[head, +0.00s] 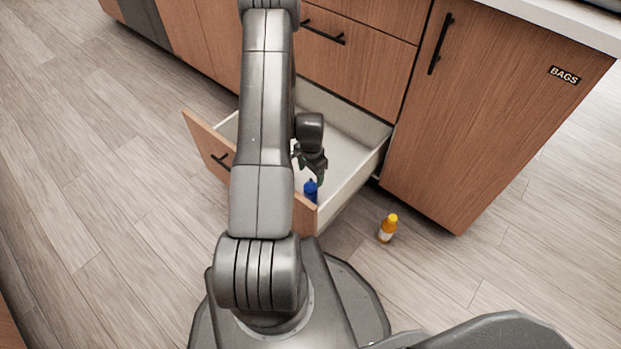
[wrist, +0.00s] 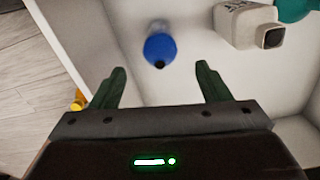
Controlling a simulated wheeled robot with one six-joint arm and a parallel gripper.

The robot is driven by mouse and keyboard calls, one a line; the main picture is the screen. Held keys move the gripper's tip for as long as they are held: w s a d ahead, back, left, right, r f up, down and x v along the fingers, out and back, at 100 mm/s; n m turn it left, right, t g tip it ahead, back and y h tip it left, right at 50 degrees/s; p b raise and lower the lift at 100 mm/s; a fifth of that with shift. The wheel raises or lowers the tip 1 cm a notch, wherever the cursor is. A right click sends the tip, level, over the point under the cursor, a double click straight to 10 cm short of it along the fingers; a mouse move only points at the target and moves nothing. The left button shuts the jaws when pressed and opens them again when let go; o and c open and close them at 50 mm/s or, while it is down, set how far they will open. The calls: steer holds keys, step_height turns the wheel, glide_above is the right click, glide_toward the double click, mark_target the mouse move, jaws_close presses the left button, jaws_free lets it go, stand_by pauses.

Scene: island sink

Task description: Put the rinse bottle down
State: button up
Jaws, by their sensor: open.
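A blue bottle, probably the rinse bottle, stands inside the open drawer near its front right corner in the head view (head: 311,190). In the wrist view the blue bottle (wrist: 160,47) is seen from above, ahead of the gap between my fingers and apart from both. My gripper (head: 311,170) is open and empty, above the bottle inside the drawer area. The drawer front hides the bottle's lower part in the head view.
The pulled-out drawer (head: 352,175) has pale walls. A white bottle with a dark opening or cap (wrist: 245,25) and a teal item (wrist: 293,9) lie in it. An orange bottle (head: 387,230) stands on the floor right of the drawer. Cabinet fronts (head: 490,110) rise behind.

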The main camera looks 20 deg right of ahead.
steer(key=shift+r+p, duration=0.3)
steer(key=shift+r, duration=1.15)
